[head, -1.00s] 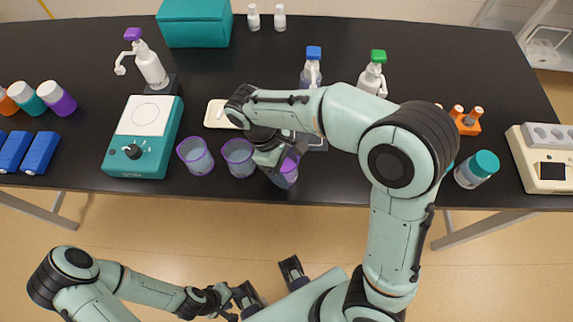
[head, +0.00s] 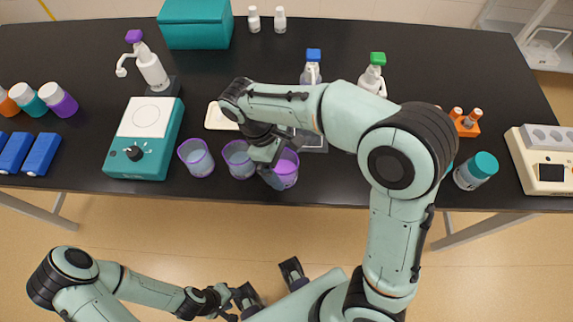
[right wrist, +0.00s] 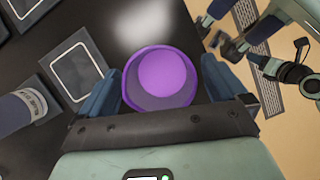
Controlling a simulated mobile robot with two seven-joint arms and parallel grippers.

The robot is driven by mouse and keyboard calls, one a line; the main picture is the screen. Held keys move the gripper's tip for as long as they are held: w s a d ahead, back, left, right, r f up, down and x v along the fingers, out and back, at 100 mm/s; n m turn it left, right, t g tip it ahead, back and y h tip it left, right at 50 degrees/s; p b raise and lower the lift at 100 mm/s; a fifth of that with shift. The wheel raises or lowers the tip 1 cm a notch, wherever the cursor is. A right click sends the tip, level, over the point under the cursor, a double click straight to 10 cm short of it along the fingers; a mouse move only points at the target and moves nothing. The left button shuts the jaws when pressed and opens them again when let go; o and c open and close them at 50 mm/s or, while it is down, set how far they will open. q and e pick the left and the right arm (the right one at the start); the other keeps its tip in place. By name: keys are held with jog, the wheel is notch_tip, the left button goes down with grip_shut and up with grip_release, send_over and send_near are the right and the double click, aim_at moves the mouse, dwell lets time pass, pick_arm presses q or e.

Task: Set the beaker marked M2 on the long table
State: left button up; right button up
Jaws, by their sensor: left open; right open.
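Three clear beakers with purple rims stand in a row near the front edge of the long black table (head: 80,90): the left beaker (head: 196,157), the middle beaker (head: 239,159) and the right beaker (head: 287,168). No M2 mark is readable on any. My right gripper (head: 274,163) is open at the right beaker and partly hides it. In the right wrist view the purple beaker (right wrist: 162,78) sits between the spread fingers of that gripper (right wrist: 160,85). My left gripper (head: 268,284) is open and empty below the table's front edge.
A teal stirrer (head: 143,160) stands left of the beakers. Little room separates the beakers.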

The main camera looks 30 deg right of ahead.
pick_arm(q)
jog(key=shift+w+r+p, duration=0.25)
jog(key=shift+r+p, duration=0.25)
jog(key=shift+r, duration=0.1)
jog(key=shift+w+r+p, duration=0.25)
jog(key=shift+r+p, duration=0.2)
jog(key=shift+r, duration=0.1)
pick_arm(e)
jog(key=v, duration=0.9)
jog(key=shift+r, duration=0.35)
pick_arm(q)
jog(key=shift+s, duration=0.1)
pick_arm(e)
jog(key=shift+a, duration=0.1)
